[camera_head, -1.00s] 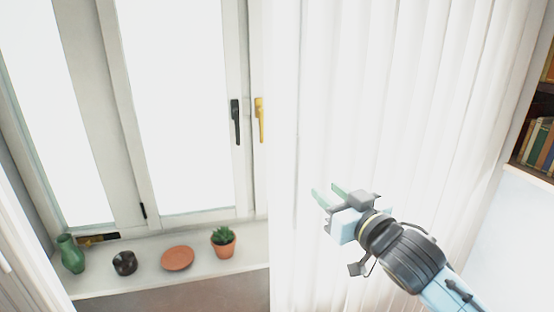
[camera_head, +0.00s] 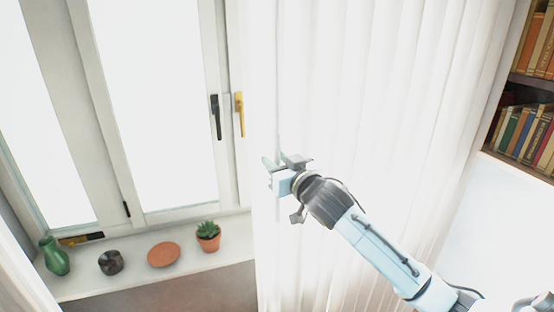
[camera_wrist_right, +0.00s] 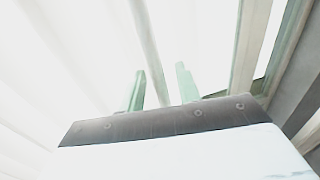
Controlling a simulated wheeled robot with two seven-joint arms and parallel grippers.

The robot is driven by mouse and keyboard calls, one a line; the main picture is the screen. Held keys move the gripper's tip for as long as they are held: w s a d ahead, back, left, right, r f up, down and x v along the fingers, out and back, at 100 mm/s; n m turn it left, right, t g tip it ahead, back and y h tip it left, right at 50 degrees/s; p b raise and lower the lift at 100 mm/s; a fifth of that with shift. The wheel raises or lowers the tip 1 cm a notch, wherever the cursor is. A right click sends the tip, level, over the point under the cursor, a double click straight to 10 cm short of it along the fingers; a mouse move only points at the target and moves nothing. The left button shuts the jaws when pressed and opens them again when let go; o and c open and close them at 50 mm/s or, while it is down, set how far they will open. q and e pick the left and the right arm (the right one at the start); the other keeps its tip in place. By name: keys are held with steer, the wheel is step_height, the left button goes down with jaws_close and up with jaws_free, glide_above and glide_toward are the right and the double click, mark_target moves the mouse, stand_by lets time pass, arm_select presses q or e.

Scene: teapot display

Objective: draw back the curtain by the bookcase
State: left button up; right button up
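The white pleated curtain (camera_head: 400,110) by the bookcase (camera_head: 515,88) hangs in long folds from the window's right side to the shelves. Its left edge lies just right of the yellow window handle. My right gripper (camera_head: 272,162) is in front of the curtain near that edge, pointing up and left. In the right wrist view its two green fingers (camera_wrist_right: 160,88) stand apart, and a curtain fold runs down between them. Whether they touch the cloth I cannot tell. My left gripper is not in view.
The window has a black handle (camera_head: 216,117) and a yellow handle (camera_head: 239,114). On the sill (camera_head: 135,284) stand a green vase (camera_head: 54,257), a dark pot (camera_head: 110,262), a terracotta saucer (camera_head: 163,254) and a potted succulent (camera_head: 208,237). Another curtain hangs at the lower left.

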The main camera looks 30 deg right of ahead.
jaws_close()
stand_by(0.3)
